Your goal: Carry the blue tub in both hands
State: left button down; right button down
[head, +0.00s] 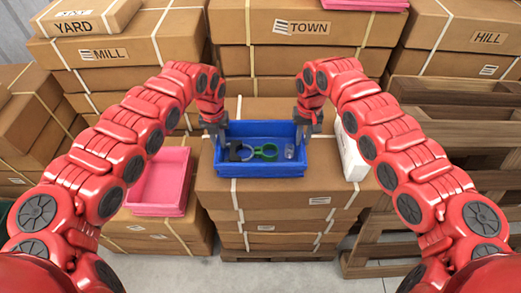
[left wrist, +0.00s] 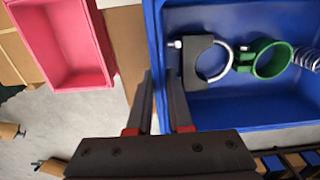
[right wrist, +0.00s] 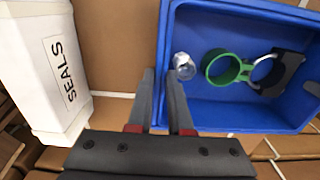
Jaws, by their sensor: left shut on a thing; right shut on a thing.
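The blue tub (head: 265,185) is in the middle of the head view, level over a cardboard box stack; I cannot tell whether it touches the box. My left gripper (head: 216,130) is shut on its left wall and my right gripper (head: 307,128) on its right wall. The wrist views show the tub wall between the fingers of the left (left wrist: 158,90) and right (right wrist: 160,88) grippers. Inside lie a black clamp (left wrist: 198,62), a green ring (left wrist: 268,58) and a small clear part (right wrist: 184,66). A coiled spring (left wrist: 308,59) shows at the left wrist view's edge.
A pink tub (head: 159,210) sits on lower boxes at the left. A white SEALS box (head: 351,158) stands just right of the blue tub. Cardboard stacks (head: 300,62) rise behind, and wooden pallets (head: 450,125) stand at the right. Bare floor (head: 290,275) shows in front.

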jog(key=shift+r, duration=0.1)
